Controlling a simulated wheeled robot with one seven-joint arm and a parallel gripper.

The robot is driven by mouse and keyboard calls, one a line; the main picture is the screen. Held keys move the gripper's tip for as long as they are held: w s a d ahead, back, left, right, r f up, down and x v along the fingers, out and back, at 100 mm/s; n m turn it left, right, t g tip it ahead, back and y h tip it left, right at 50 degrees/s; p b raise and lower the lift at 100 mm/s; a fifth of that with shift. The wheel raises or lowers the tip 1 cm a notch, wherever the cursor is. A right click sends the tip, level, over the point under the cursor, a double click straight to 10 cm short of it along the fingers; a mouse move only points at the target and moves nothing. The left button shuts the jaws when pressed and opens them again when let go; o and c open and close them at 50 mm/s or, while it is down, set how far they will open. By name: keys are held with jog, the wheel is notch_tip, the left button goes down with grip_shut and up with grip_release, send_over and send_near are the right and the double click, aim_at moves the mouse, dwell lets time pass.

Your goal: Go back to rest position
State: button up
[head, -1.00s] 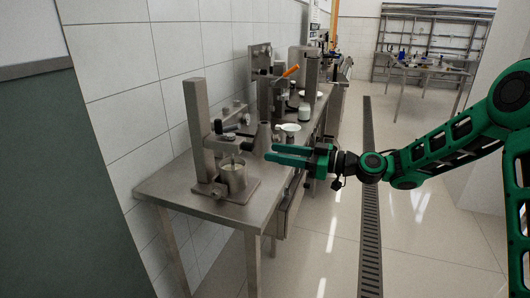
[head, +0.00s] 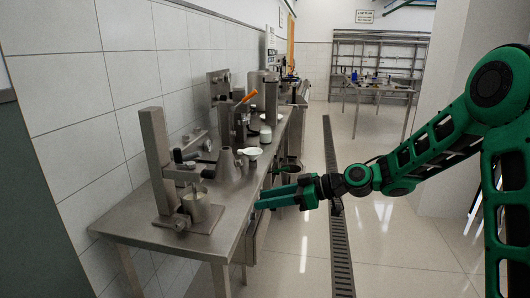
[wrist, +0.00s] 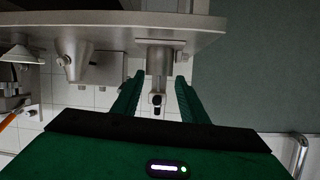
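My green gripper (head: 272,197) is held out level at the right edge of the steel table (head: 119,222) in the head view, with nothing seen between its fingers. In the wrist view my gripper (wrist: 155,90) shows two green fingers set well apart. A metal post of the stand shows beyond the gap, and the picture appears upside down. The steel stand (head: 157,160) with a metal cup (head: 196,207) at its base is on the table, to the left of my gripper. The gripper does not appear to touch it.
A metal cone (head: 226,165), a white dish (head: 250,151) and a white jar (head: 265,134) stand farther back on the table. A tool with an orange handle (head: 249,96) is behind them. Open floor with a drain grate (head: 338,235) lies to the right.

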jog(key=s+d+f+m+h, duration=0.1)
jog(key=s+d+m+h, duration=0.25)
jog(key=d, duration=0.55)
jog(key=s+d+f+m+h, duration=0.1)
jog(key=s+d+m+h, duration=0.3)
jog(key=d, duration=0.5)
jog(key=s+d+f+m+h, duration=0.25)
jog(key=s+d, duration=0.25)
jog(key=d, duration=0.4)
jog(key=s+d+r+m+g+h, duration=0.1)
jog(key=s+d+m, duration=0.4)
jog(key=s, duration=0.7)
jog(key=s+d+r+m+g+h, duration=0.1)
jog(key=s+d+m+g+h, duration=0.1)
jog(key=s+d+m, duration=0.3)
jog(key=s+d, duration=0.3)
jog(key=s, duration=0.4)
jog(key=shift+s+d+r+m, duration=0.25)
jog(key=shift+s+d+m, duration=0.05)
jog(key=shift+s+m, duration=0.1)
jog(key=shift+w+f, duration=0.25)
jog(key=shift+w, duration=0.4)
